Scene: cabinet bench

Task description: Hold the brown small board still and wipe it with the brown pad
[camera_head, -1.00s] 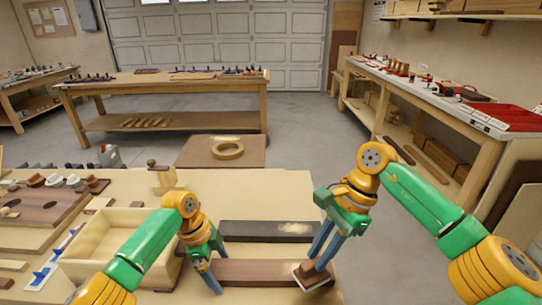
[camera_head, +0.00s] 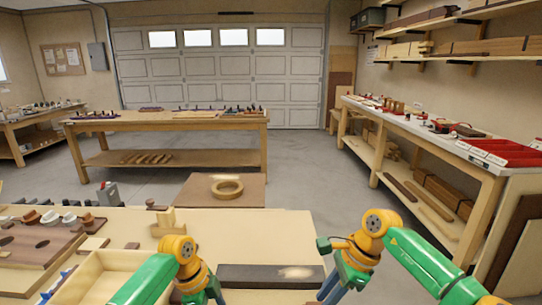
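A dark board (camera_head: 262,276) with a pale, dusty patch near its right end lies on the bench between my two grippers. The brown small board and the brown pad are below the lower edge of the head view and cannot be made out. My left gripper (camera_head: 204,296) points down left of the dark board, its fingertips cut off by the frame. My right gripper (camera_head: 330,289) points down at the dark board's right end, its fingertips also out of frame. What either gripper holds is hidden.
An open wooden box (camera_head: 100,268) stands left of my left gripper. A tape ring (camera_head: 227,188) lies on a separate brown surface beyond the bench. The bench behind the dark board is clear.

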